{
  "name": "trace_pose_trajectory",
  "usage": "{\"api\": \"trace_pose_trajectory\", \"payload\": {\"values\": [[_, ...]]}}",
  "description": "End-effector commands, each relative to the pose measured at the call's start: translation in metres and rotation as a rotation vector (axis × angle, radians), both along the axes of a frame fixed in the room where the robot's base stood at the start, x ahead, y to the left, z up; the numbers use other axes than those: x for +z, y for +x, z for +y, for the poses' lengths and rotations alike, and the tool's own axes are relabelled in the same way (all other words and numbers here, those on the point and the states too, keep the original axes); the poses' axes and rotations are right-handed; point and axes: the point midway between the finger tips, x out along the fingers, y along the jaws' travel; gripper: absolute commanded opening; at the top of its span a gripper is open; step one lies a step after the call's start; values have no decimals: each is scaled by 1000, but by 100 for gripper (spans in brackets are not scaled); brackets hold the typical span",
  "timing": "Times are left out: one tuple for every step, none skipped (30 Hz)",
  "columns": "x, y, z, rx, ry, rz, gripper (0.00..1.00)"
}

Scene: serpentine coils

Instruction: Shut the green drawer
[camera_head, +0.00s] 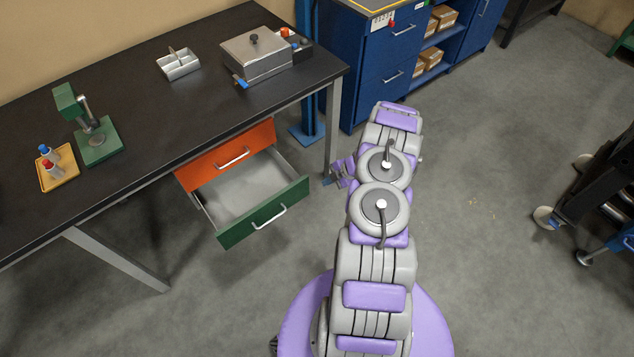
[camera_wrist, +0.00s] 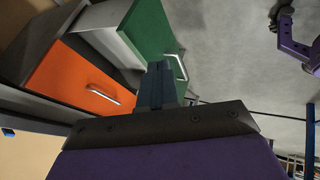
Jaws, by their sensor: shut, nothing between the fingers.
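The green drawer (camera_head: 266,213) is open and sticks out below the black workbench, under the shut orange drawer (camera_head: 228,156). Its inside looks empty, and its front has a pale bar handle (camera_head: 269,218). In the wrist view the green drawer front (camera_wrist: 155,32) and its handle (camera_wrist: 176,67) are just beyond my fingers. My gripper (camera_wrist: 158,75) is shut and empty, and its fingertips overlap the lower edge of the green front in that view; I cannot tell whether they touch it. In the head view my gripper (camera_head: 335,177) is right of the drawer, partly hidden by my arm.
The workbench (camera_head: 170,110) carries a green press (camera_head: 95,140), a yellow tray (camera_head: 58,168) and a metal box (camera_head: 256,55). A bench leg (camera_head: 332,130) stands close behind my gripper. Blue cabinets (camera_head: 375,60) are at the back. The floor in front of the drawer is clear.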

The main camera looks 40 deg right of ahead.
Motion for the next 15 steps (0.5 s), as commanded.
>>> {"api": "trace_pose_trajectory", "payload": {"values": [[-7, 3, 4, 3, 0, 1, 0], [-11, 5, 6, 3, 0, 1, 0], [-16, 8, 8, 2, -1, 1, 0], [-21, 10, 11, 1, -1, 3, 0], [-26, 13, 13, 2, -1, 2, 0], [-32, 16, 17, 2, -1, 2, 0], [-37, 19, 20, 2, -1, 2, 0], [-41, 22, 22, 1, -2, 3, 0], [-47, 26, 25, 1, -2, 3, 0], [-52, 28, 28, 2, -3, 3, 0], [-57, 31, 30, 2, -3, 3, 0], [-64, 34, 33, 1, -2, 3, 0], [-68, 37, 35, 1, -2, 3, 0], [-73, 40, 37, 1, -3, 3, 0], [-78, 43, 39, 0, -3, 2, 0]]}}
